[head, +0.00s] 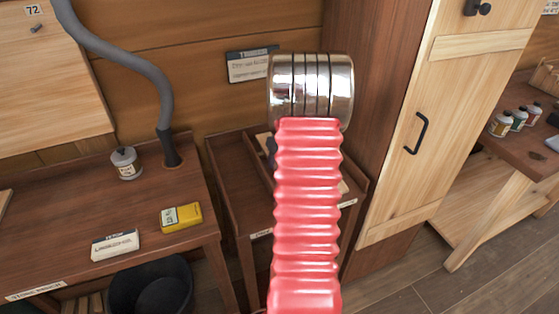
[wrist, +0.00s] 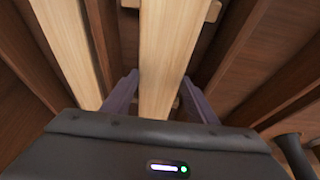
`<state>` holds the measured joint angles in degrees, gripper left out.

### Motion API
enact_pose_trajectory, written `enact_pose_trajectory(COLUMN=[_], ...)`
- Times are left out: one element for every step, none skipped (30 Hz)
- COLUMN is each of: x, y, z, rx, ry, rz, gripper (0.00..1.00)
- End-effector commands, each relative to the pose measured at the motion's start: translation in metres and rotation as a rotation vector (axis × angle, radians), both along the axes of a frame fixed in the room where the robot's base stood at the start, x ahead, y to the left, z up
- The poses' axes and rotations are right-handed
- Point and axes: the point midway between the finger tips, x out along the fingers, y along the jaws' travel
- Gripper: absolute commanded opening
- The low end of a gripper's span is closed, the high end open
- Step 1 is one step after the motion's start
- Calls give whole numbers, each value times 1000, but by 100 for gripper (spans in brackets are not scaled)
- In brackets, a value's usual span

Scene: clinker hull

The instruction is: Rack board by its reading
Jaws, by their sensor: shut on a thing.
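In the wrist view my gripper (wrist: 160,82) has its two purple fingers on either side of a pale board (wrist: 166,35), shut on it. The board runs away from the gripper between dark wooden slats. In the head view my red arm hides the gripper and most of what is behind it. A yellow meter (head: 181,217) lies on the bench at left; its small display is too small to read. A dark wooden rack-like stand (head: 228,178) with small labels on its front stands behind my arm, partly hidden.
A second pale plank (wrist: 68,42) lies left of the held board. The bench (head: 60,225) carries a small jar (head: 126,163), a label block (head: 115,244) and a grey hose (head: 150,75). A black bucket (head: 150,285) stands below. A tall cabinet (head: 415,120) stands right of the stand.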

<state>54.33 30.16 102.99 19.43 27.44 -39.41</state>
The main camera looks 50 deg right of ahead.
Motion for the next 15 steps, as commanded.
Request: enact_pose_trajectory(x=[0, 0, 0, 0, 0, 0, 0, 0, 0, 0, 0, 0, 0, 0, 0], y=[0, 0, 0, 0, 0, 0, 0, 0, 0, -1, 0, -1, -1, -1, -1], z=[1, 1, 0, 0, 0, 0, -1, -1, -1, -2, -2, -3, -3, -3, -4], rx=[-1, -1, -1, -1, -1, -1, -1, -1, -1, -1, -1, -1, -1, -1, -1], ry=[-1, -1, -1, 0, 0, 0, 0, 0, 0, 0, 0, 0, 0, 0, 0], rz=[0, 0, 0, 0, 0, 0, 0, 0, 0, 0, 0, 0, 0, 0, 0], gripper=[25, 25, 25, 25, 25, 25, 25, 25, 25, 25, 25, 25, 25, 25, 25])
